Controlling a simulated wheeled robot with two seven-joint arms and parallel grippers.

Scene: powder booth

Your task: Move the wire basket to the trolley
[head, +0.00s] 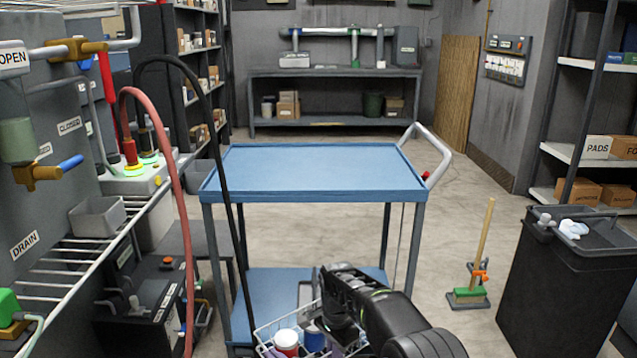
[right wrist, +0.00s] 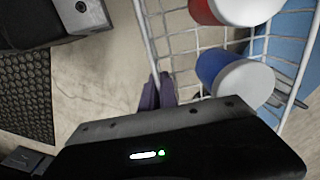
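The wire basket (head: 262,335) is at the bottom centre of the head view, in front of the trolley. It holds a red jar (head: 287,341) and a blue jar (head: 313,340), both with white lids. In the right wrist view the basket (right wrist: 150,40) fills the upper right. My right gripper (right wrist: 158,92) is shut on its wire rim, with purple fingers at the wire. A black arm hides the basket's right side in the head view. The trolley (head: 300,170) has a bare blue top and a lower shelf. I cannot make out my left gripper's fingers.
A wire rack (head: 70,270) and hoses crowd the left, one black hose passing in front of the trolley. A black bin (head: 560,285) and a brush (head: 470,292) stand on the right.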

